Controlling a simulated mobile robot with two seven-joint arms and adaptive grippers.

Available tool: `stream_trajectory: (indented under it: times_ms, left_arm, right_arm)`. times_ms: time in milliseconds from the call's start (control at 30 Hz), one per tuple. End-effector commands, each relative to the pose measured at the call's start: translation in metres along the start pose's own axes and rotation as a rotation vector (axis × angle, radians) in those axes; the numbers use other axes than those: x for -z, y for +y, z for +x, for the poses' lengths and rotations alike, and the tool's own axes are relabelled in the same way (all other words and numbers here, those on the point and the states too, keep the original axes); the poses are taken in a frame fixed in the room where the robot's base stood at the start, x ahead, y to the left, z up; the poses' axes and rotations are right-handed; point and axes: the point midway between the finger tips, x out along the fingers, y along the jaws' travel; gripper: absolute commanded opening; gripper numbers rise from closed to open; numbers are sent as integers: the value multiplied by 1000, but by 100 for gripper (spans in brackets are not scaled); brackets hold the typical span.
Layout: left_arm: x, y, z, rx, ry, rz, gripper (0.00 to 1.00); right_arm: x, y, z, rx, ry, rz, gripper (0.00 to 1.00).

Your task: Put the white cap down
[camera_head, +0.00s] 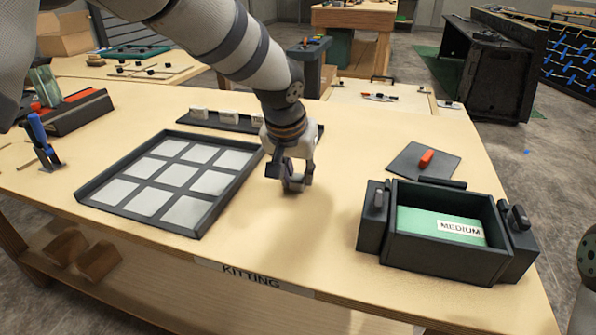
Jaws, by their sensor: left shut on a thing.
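My left gripper (290,181) reaches down over the table between the tray and the bin. It is shut on the white cap, which is mostly hidden by the fingers; I cannot tell if it touches the table. Other white caps (228,116) stand on a dark rail (180,123) behind the gripper. To the left of the gripper lies a dark tray (86,193) with a grid of pale square cells, which look empty. My right gripper is not in view.
A dark bin (440,262) with a green bottom and a "MEDIUM" label stands at the right. A red piece (426,158) lies on a dark mat (408,160) behind it. The wooden table is clear in front of the gripper.

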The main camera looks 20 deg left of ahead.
Motion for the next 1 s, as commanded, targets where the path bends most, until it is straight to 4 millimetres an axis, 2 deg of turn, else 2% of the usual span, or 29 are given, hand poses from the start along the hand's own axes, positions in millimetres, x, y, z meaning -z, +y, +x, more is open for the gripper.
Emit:
stream_trajectory:
  times_ms: [233, 267, 333, 367, 667, 767, 1000]
  left_arm:
    - [0, 0, 0, 0, 1, -1, 9]
    - [0, 0, 1, 0, 2, -1, 28]
    - [0, 0, 0, 0, 2, -1, 44]
    - [0, 0, 0, 0, 2, -1, 46]
    - [1, 0, -2, -1, 2, -2, 46]
    - [3, 0, -21, -1, 10, -2, 46]
    - [4, 0, -90, -1, 16, -2, 46]
  right_arm:
    - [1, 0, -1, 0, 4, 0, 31]
    - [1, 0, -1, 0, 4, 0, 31]
    - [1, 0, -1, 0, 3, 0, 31]
    - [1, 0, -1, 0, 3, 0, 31]
    - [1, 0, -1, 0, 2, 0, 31]
    - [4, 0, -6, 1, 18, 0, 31]
    - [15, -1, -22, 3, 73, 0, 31]
